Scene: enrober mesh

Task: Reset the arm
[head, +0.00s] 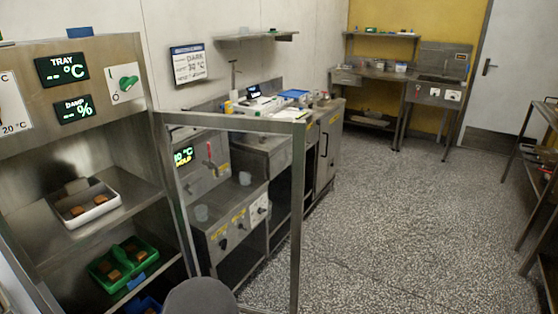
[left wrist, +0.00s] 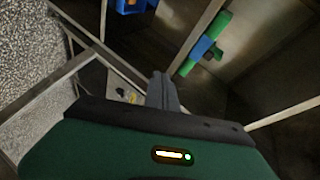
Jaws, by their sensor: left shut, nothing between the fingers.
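My left gripper (left wrist: 162,88) shows in the left wrist view, with its dark grey fingers together and nothing between them. Its green housing with a small lit indicator fills the bottom of that view. The fingers point toward a metal frame and shelving; I cannot tell how far they are from it. In the head view the fingers do not show. A rounded dark grey shape at the bottom middle there seems to be part of my own arm. My right gripper is in neither view.
A steel cabinet (head: 70,140) at left holds a white tray (head: 105,208) and green trays (head: 143,268) with brown pieces. Its open framed door (head: 298,220) stands beside the grey shape. A counter (head: 285,128) stands behind. The speckled floor (head: 400,210) is clear at centre right.

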